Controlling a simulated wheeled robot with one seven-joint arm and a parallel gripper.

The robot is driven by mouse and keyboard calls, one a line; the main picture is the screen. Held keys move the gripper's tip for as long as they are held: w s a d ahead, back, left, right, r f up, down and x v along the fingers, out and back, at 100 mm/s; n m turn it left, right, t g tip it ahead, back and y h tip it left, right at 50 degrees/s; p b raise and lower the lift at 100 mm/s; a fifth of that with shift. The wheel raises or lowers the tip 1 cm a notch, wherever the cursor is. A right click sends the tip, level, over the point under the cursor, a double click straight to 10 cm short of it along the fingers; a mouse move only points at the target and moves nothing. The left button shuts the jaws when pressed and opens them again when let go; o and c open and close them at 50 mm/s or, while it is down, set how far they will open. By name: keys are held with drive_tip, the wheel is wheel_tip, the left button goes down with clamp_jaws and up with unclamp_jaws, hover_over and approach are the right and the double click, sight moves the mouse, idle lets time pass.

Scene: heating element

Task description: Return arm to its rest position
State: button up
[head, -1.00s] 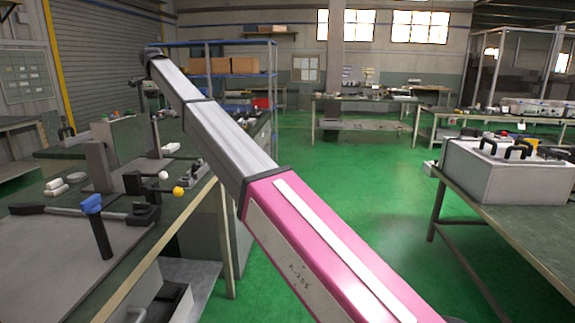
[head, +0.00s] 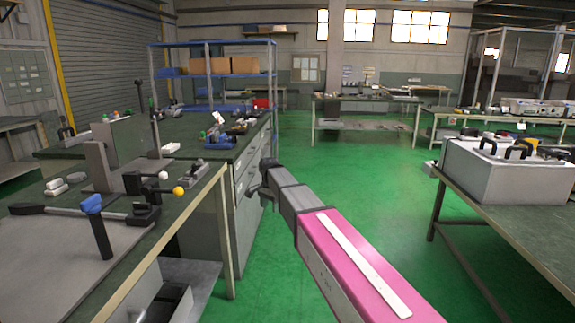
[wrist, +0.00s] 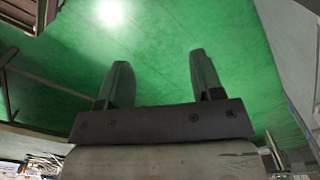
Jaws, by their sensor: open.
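My arm, pink with a white strip and grey links, reaches forward from the lower right in the head view. Its far end, with my gripper (head: 265,180), is beside the right side of the left workbench's drawer cabinet (head: 250,195), over the aisle. In the wrist view my gripper (wrist: 158,82) shows two dark fingers set well apart. Nothing is between them but green floor (wrist: 155,55). The gripper is open and empty.
The left workbench (head: 150,235) carries a blue-headed hammer-like tool (head: 96,225), a clamp-like fixture (head: 145,200) and small white pieces. A grey box (head: 500,172) with black handles stands on the right bench (head: 535,225). Green floor between the benches is clear.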

drive_tip(key=s+d+f+n, duration=0.4)
drive_tip(key=s+d+f, duration=0.4)
drive_tip(key=s+d, duration=0.4)
drive_tip(key=s+d+f+n, duration=0.4)
drive_tip(key=s+d+f, duration=0.5)
drive_tip(key=s+d, duration=0.4)
drive_tip(key=shift+s+d, duration=0.25)
drive_tip(key=shift+d, duration=0.35)
drive_tip(key=shift+f, duration=0.1)
